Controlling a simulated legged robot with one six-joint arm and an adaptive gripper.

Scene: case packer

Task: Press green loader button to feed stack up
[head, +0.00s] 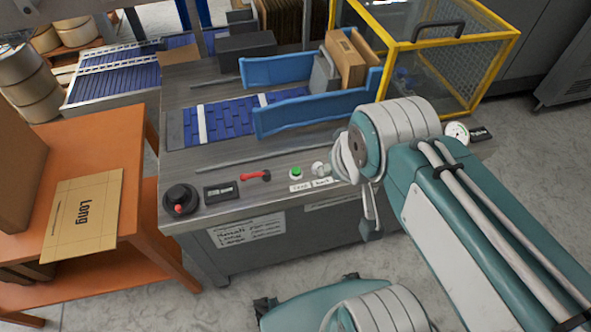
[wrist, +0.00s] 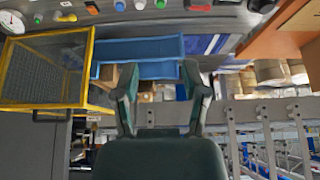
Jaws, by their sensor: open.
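A green button (head: 296,174) sits on the grey machine's front panel, between a red lever (head: 255,176) and a pale knob (head: 320,168). A small label below it seems to read "Feed". This green button also shows at the top edge of the wrist view (wrist: 160,3), beside the red lever. A second green button (wrist: 38,18) is near the gauge there. My gripper (wrist: 160,80) is open and empty, with its fingers apart and clear of the buttons. In the head view my arm mostly hides it. The stack of brown cartons (head: 346,58) stands between blue guides (head: 315,110).
A yellow-framed mesh guard (head: 455,70) stands behind my arm. A black dial with a red centre (head: 180,200) is at the panel's left end. An orange table (head: 140,195) with a flat carton marked "Long" (head: 85,215) is at left. Floor in front is open.

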